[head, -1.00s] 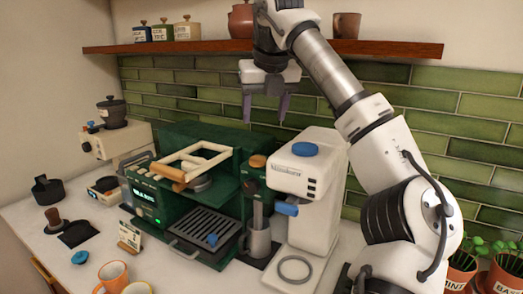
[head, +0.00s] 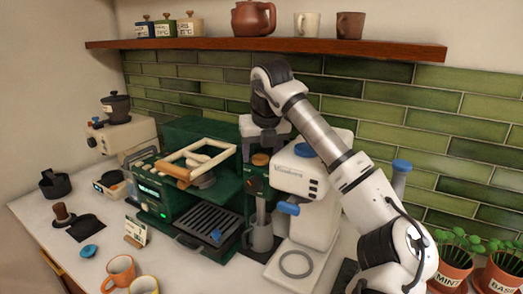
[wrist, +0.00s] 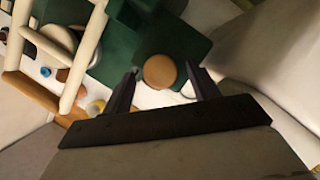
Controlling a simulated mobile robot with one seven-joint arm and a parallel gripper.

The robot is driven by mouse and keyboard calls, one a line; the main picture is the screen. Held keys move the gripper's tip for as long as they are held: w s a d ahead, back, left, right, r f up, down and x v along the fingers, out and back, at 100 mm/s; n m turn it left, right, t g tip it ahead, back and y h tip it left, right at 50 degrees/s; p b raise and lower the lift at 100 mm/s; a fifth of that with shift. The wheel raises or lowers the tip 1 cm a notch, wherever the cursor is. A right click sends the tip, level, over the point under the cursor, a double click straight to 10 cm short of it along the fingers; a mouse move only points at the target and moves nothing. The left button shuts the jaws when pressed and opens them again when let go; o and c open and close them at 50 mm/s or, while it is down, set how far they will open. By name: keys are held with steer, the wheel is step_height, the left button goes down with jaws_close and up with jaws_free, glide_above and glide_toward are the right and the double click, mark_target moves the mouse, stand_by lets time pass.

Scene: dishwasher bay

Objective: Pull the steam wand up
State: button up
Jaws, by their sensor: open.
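The steam wand (head: 261,207) is a grey vertical tube on the right side of the green espresso machine (head: 196,132). Its lower end is hidden by the metal pitcher (head: 262,238) below it. A round wooden knob (head: 260,160) tops the green housing above the wand. My gripper (head: 264,150) is directly above this housing, pointing down. In the wrist view the open fingers (wrist: 163,90) stand on either side of the wooden knob (wrist: 160,71). The knob is not clamped, and I cannot tell how far the fingertips are above it.
The white grinder (head: 303,175) with a blue cap stands close on the right, partly behind my arm. A shelf (head: 270,44) with pots runs above. Cups (head: 120,272) stand at front left.

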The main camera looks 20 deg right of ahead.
steer(key=shift+c, duration=0.4)
jaws_close()
steer(key=shift+r, duration=3.05)
steer(key=shift+o, duration=0.4)
jaws_free()
steer(key=b+v, duration=0.2)
steer(key=v, duration=1.2)
